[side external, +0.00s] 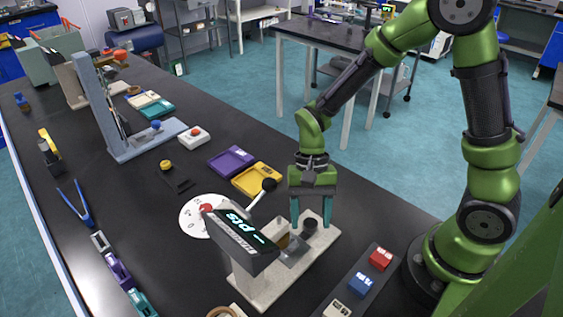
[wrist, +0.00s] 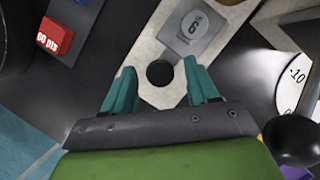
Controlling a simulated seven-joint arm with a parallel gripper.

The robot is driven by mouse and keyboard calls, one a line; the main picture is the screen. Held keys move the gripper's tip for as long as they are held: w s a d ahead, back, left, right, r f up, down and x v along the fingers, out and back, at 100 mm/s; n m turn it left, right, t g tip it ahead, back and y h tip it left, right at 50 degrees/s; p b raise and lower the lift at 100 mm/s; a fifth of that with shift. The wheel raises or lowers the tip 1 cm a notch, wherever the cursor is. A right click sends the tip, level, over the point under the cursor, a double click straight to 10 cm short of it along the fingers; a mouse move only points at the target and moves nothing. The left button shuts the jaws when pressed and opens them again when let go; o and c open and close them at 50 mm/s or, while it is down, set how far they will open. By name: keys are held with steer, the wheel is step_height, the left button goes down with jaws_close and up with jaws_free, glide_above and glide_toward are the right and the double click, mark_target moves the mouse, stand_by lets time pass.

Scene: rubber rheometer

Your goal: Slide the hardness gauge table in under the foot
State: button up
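The hardness gauge (side external: 262,283) has a pale base and a tilted black display (side external: 237,232) reading "– pts". A grey square plate marked 6 (wrist: 196,33), apparently on the gauge table, lies on the pale base; the side view shows it beside the display (side external: 294,252). A short black round knob (side external: 310,226) stands at the base's near-arm end and shows as a dark disc in the wrist view (wrist: 160,73). My gripper (side external: 311,223) points down, its teal fingers apart on either side of the knob, with visible gaps (wrist: 159,70). The display housing hides the foot.
A lever with a black ball (side external: 269,184) rises beside the gauge, close to my gripper. A white dial disc (side external: 198,216) lies behind it. A red block (side external: 380,258) and a blue block (side external: 360,284) sit on a dark strip to the right. Yellow (side external: 257,179) and purple (side external: 231,161) trays lie beyond.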

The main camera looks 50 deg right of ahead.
steer(key=v, duration=1.7)
steer(key=s+a+r+m+t+h, duration=0.2)
steer(key=s+a+m, duration=0.2)
steer(key=s+a, duration=0.15)
steer(key=f+m, duration=0.2)
steer(key=f, duration=0.4)
steer(key=f+m, duration=0.3)
steer(key=f, duration=0.3)
steer(key=f+m+t+h, duration=0.1)
steer(key=f+m, duration=0.2)
steer(key=f, duration=0.3)
steer(key=shift+w, duration=0.25)
